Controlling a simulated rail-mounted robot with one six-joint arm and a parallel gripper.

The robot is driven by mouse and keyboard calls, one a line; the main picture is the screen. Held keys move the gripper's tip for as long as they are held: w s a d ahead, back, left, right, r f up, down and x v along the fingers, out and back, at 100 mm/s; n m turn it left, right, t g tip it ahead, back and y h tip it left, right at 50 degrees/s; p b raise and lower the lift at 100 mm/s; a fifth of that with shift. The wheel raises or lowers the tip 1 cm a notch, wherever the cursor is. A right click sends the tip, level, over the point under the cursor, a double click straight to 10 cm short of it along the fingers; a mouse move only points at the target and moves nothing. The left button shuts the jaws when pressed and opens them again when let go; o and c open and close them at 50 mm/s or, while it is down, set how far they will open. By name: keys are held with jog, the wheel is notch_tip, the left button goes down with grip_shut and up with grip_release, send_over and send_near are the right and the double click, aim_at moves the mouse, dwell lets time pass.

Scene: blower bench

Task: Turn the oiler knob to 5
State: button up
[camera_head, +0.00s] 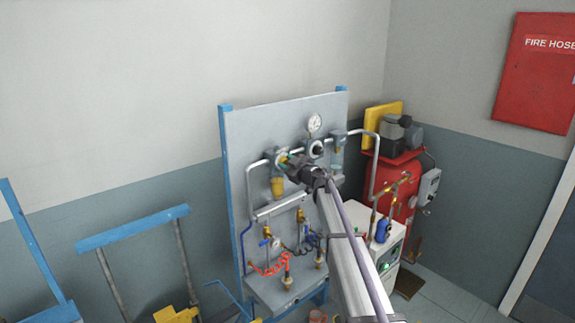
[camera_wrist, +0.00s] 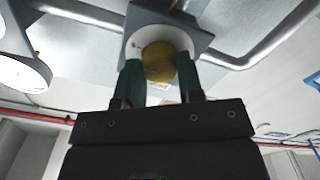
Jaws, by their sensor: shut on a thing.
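The oiler knob (camera_wrist: 158,60), a round yellow knob, sits in front of a white round dial face (camera_wrist: 183,39) on a grey block (camera_wrist: 140,14) in the wrist view. My gripper (camera_head: 285,159) is at the upper left unit of the panel in the head view. In the wrist view its two dark green fingers stand on either side of the knob and are shut on it. A small mark shows on the dial's left edge. No numbers are readable, so I cannot tell the setting. In the head view the knob is too small and covered to make out.
A red tank (camera_head: 386,185) and a white cabinet (camera_head: 389,254) stand at right. In the wrist view, a pipe (camera_wrist: 262,52) runs close beside the block.

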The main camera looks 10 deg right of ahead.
jog(key=shift+m, duration=1.1)
jog(key=o, duration=0.9)
jog(key=v, duration=1.1)
